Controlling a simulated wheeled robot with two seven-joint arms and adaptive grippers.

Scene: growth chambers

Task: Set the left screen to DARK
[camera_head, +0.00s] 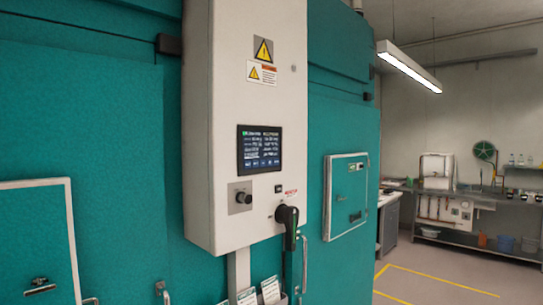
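One screen (260,149) shows in the head view, on the front of a light grey control box (222,60) mounted on the teal chamber wall. The screen is dark with small rows of blue and white marks and a green patch at its top left; the text is too small to read. A black knob (243,198) on a grey plate sits below the screen at the left. I cannot tell whether this is the left screen. Neither of my grippers is in view.
A black handle with a cable (288,220) hangs at the box's lower right. Teal chamber walls (100,130) with metal door handles (304,262) flank the box. A small framed hatch (346,195) is to the right. Open floor with yellow lines (430,282) lies right, before a shelved bench (470,197).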

